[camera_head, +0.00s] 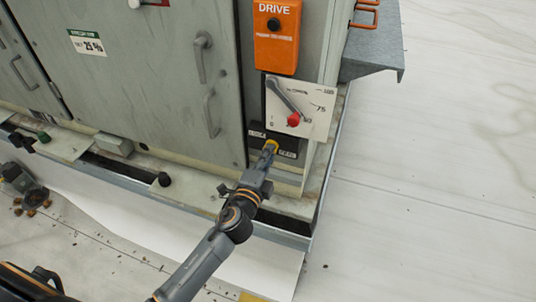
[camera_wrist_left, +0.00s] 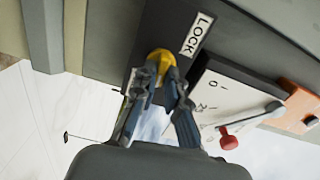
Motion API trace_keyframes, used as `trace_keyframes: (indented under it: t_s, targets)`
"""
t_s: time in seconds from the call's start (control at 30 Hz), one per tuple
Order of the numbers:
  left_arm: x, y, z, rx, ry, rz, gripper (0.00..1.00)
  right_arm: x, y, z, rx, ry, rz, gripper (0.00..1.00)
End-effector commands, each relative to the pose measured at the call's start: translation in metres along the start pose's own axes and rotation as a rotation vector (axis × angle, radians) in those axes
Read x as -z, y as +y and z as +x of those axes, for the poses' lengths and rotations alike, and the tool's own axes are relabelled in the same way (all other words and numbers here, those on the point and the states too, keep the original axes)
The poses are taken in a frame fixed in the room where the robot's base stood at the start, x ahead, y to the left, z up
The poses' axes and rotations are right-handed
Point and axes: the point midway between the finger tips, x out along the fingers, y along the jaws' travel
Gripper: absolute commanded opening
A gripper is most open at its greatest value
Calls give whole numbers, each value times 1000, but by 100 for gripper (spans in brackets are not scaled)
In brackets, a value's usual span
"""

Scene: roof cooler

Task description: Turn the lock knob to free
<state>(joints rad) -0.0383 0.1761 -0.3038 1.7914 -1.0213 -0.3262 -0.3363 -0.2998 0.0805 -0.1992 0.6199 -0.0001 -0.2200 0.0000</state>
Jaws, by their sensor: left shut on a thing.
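The lock knob is a small yellow knob (camera_head: 271,145) on a dark plate low on the cabinet, under the lever panel. In the left wrist view the yellow knob (camera_wrist_left: 161,60) sits beside a white "LOCK" label (camera_wrist_left: 197,34). My left gripper (camera_head: 268,154) reaches it from below, and its fingers (camera_wrist_left: 163,82) are shut on the knob. The fingers hide part of the knob, and I cannot tell which mark it points to. My right gripper is not in view.
A white dial panel (camera_head: 318,98) with a grey lever and red ball (camera_head: 293,119) is just above the knob. The orange "DRIVE" box (camera_head: 277,50) is higher up. Grey doors with handles (camera_head: 203,55) stand to the left. The pale roof at right is clear.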

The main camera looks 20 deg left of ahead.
Motion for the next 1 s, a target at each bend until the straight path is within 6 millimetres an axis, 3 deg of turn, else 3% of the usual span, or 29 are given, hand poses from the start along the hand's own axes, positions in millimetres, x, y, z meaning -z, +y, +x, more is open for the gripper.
trace_keyframes:
  t_s: [0.63, 0.67, 0.73, 1.0]
  targets:
    - [0, 1, 0, -1, 1, 47, 0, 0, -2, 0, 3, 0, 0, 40]
    - [0, 1, 0, -1, 1, 47, 18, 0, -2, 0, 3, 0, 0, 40]
    - [0, 1, 0, -1, 1, 47, 32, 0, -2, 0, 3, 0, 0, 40]
    - [0, 1, 0, -1, 0, 47, 35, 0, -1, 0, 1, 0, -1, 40]
